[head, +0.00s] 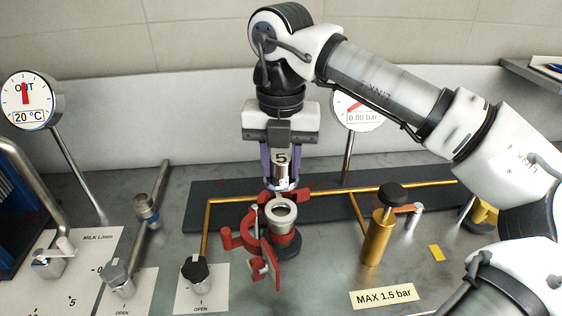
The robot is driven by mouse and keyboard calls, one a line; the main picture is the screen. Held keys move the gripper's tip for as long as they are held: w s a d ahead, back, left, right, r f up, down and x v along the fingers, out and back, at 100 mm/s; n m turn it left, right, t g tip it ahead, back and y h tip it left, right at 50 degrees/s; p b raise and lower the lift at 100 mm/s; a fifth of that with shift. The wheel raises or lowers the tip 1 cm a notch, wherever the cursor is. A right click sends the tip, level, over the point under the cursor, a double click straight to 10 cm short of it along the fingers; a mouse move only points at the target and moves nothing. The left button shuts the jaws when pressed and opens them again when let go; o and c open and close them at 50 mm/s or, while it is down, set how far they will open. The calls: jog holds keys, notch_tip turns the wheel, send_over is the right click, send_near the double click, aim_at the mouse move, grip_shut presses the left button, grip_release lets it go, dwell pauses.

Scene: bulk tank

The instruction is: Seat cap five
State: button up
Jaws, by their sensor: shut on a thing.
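Cap five (281,172) is a small silver cylinder with a black "5" on a pale label. My gripper (282,180) points down with its purple fingers on both sides of the cap, shut on it and holding it upright. The cap is above and slightly behind a round port with a pale ring-shaped rim (281,212) and a dark opening. A red clamp (262,240) surrounds the port, with its arms spread outward. The cap's lower edge appears apart from the rim; the exact gap is hard to tell.
A brass pipe (325,194) runs behind the port, with a brass valve (377,238) to its right. A black-knobbed valve (195,272) stands front left. Dial gauges (30,100) rise at left and behind my gripper. A "MAX 1.5 bar" label (383,296) lies front right.

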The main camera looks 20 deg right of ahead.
jog(key=shift+f+b, duration=3.15)
jog(key=shift+f, duration=0.7)
jog(key=o, duration=1.1)
jog(key=shift+o, duration=0.2)
jog(key=shift+r, duration=0.1)
notch_tip(320, 180, up, 14)
jog(key=p, duration=0.9)
